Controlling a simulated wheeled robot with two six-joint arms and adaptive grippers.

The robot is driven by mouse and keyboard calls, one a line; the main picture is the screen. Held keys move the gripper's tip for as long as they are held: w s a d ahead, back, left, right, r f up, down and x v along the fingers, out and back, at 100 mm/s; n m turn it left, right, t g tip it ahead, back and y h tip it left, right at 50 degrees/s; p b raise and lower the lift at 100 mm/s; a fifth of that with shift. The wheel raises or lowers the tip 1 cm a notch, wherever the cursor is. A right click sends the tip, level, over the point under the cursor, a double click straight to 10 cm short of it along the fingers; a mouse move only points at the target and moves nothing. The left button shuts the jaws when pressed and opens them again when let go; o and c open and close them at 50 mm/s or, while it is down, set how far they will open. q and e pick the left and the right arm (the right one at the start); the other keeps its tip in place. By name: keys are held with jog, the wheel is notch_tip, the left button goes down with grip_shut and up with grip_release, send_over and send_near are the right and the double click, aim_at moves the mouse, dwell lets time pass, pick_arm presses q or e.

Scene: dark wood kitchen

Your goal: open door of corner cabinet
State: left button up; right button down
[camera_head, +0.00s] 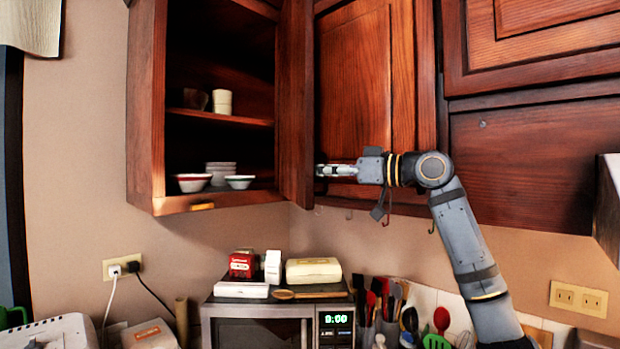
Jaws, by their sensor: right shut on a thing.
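The corner cabinet (145,110) hangs at the upper left with its front open and its shelves showing. Its door (297,95) stands swung out at the right side of the opening and is seen at a steep angle. My right gripper (322,170) reaches in from the right, level with the lower part of the door. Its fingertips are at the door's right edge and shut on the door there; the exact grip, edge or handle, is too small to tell. My left gripper is out of view.
Bowls (193,183) and cups (222,101) stand on the cabinet shelves. A closed cabinet door (355,75) lies behind my right gripper. Below are a microwave (260,325) with boxes on top and a crowd of utensils (385,300). Hooks hang under the cabinets.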

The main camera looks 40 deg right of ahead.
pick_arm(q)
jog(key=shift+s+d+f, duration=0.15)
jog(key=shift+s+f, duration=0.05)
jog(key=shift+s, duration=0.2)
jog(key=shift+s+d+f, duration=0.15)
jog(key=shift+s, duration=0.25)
pick_arm(e)
jog(key=shift+s+d+f, duration=0.1)
jog(key=shift+s+d, duration=0.1)
jog(key=shift+d, duration=0.35)
jog(key=shift+s+d, duration=0.2)
jog(key=shift+d, duration=0.3)
jog(key=c, duration=1.4)
grip_release()
jog(key=shift+s, duration=0.15)
jog(key=shift+d, duration=0.1)
